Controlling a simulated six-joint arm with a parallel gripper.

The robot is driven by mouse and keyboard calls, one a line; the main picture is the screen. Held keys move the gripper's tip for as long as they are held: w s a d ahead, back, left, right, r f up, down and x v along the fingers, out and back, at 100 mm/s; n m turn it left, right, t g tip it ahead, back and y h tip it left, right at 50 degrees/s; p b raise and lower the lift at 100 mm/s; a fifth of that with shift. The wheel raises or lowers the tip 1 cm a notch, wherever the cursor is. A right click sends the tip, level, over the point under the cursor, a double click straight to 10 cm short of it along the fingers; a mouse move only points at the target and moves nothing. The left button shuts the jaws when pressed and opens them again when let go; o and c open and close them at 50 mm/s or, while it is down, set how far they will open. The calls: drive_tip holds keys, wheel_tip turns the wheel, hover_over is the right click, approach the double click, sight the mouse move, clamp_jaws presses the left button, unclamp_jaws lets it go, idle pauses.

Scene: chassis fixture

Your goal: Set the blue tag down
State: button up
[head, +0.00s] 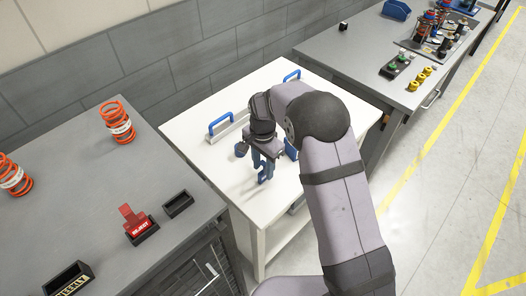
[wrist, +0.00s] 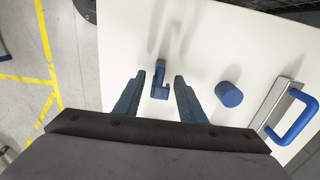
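The blue tag (wrist: 160,92) shows in the wrist view between the fingertips, over the white table, with a gap to each finger. In the head view the blue shape (head: 265,173) below my gripper appears to be the tag, partly mixed with the fingers. My gripper (wrist: 158,78) is open, fingers on either side of the tag, pointing down at the table. It also shows in the head view (head: 262,163). Whether the tag's base rests fully on the table is hard to tell.
A blue cylinder (wrist: 229,94) stands beside the right finger. On the grey bench at left are a red reject tag (head: 132,215), black holders (head: 178,203) and orange springs (head: 117,122). The white table's near part is clear.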

wheel_tip(320, 180, up, 11)
drive_tip(key=b, duration=0.3)
drive_tip(key=shift+f, duration=0.2)
drive_tip(key=s+d+f+n, duration=0.1)
drive_tip(key=s+d+n, duration=0.2)
drive_tip(key=s+d, duration=0.2)
drive_tip(key=s+d+f+n, duration=0.2)
drive_tip(key=s+d, duration=0.3)
drive_tip(key=s, duration=0.6)
drive_tip(key=s+d+f+n, duration=0.2)
drive_tip(key=s+d+n, duration=0.2)
drive_tip(key=s, duration=0.3)
drive_tip(key=shift+s+d+f, duration=0.2)
drive_tip(key=shift+s+d, duration=0.2)
drive_tip(key=shift+d, duration=0.1)
